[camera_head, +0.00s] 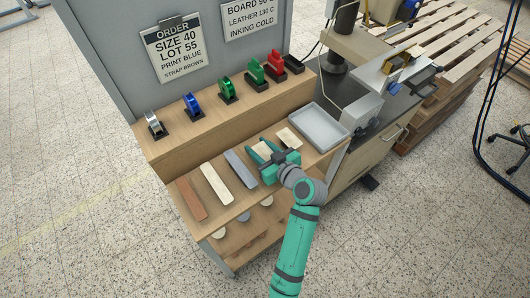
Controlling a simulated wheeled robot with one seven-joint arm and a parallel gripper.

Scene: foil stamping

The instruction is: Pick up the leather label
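A small tan piece (264,150), which looks like a label, lies on the wooden counter between the fingers of my gripper (259,149). The teal fingers are apart, one on each side of it; I cannot tell whether they touch it. The gripper body hides part of the piece. A second small cream piece (288,138) lies just to the right, beside the tray. From this view I cannot be sure which of the two is leather.
Brown (191,198), cream (216,184) and grey (241,169) strips lie left of my gripper. A grey tray (318,121) stands to the right. Foil rolls, including a blue one (192,105), line the raised shelf behind. A stamping press (362,112) stands further right.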

